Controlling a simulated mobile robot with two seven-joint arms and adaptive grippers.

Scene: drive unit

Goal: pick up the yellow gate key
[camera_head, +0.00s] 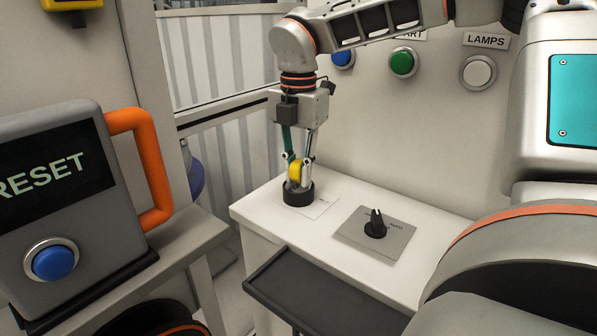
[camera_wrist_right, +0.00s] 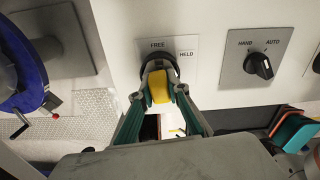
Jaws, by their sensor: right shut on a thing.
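The yellow gate key (camera_head: 295,172) stands upright at a round black socket (camera_head: 298,194) on the white cabinet top. My right gripper (camera_head: 298,163) comes down from above, shut on the key with a finger on each side. In the right wrist view the yellow key (camera_wrist_right: 158,90) shows between the fingertips, in front of the black socket (camera_wrist_right: 156,60). The socket's plate (camera_wrist_right: 185,72) reads FREE and HELD. Whether the key's lower end is inside the socket is hidden. My left gripper is in neither view.
A grey plate with a black HAND/AUTO selector (camera_head: 375,226) lies right of the socket. A dark tray (camera_head: 310,290) juts out in front. A RESET box (camera_head: 60,200) with an orange handle (camera_head: 150,165) stands at left. Buttons (camera_head: 403,62) line the back wall.

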